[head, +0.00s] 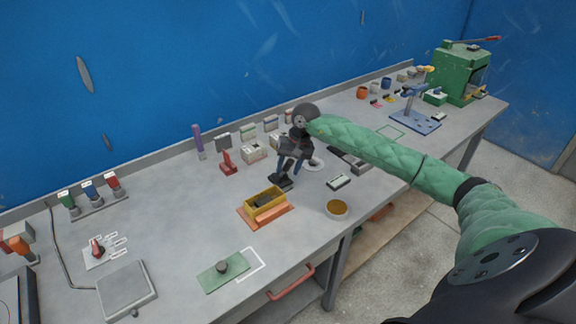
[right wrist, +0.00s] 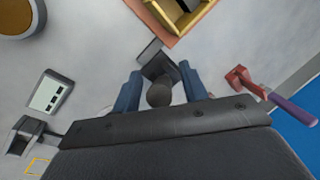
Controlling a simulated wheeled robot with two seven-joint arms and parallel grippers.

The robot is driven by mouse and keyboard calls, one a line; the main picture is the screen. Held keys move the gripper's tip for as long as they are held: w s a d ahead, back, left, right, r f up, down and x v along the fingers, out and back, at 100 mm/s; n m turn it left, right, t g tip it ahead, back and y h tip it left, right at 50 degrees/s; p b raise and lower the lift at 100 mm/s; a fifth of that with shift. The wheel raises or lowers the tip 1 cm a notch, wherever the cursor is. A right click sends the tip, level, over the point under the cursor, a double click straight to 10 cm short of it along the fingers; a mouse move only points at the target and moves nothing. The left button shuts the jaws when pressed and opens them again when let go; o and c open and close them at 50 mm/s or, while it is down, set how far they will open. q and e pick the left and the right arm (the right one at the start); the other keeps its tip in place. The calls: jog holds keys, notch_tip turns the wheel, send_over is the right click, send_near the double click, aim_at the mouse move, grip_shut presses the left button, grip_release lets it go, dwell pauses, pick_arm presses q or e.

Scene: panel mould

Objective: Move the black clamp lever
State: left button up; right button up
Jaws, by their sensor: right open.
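My right gripper (head: 290,164) is open, pointing down over the lever. Its two blue fingers (right wrist: 160,88) lie on either side of the knob, with gaps visible. Whether either finger touches it I cannot tell. My left gripper is not in view.
The yellow bin (head: 252,209) on its orange mat (head: 247,221) stands close by. A red lever tool (head: 228,166), a white device (head: 338,182) and an amber-filled round dish (head: 337,209) are around. The bench front left of the bin (head: 190,220) is clear.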

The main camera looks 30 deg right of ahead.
jog(key=shift+w+a+f, duration=0.1)
jog(key=shift+f, duration=0.25)
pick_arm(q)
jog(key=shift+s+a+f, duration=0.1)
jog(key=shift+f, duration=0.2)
pick_arm(e)
grip_shut()
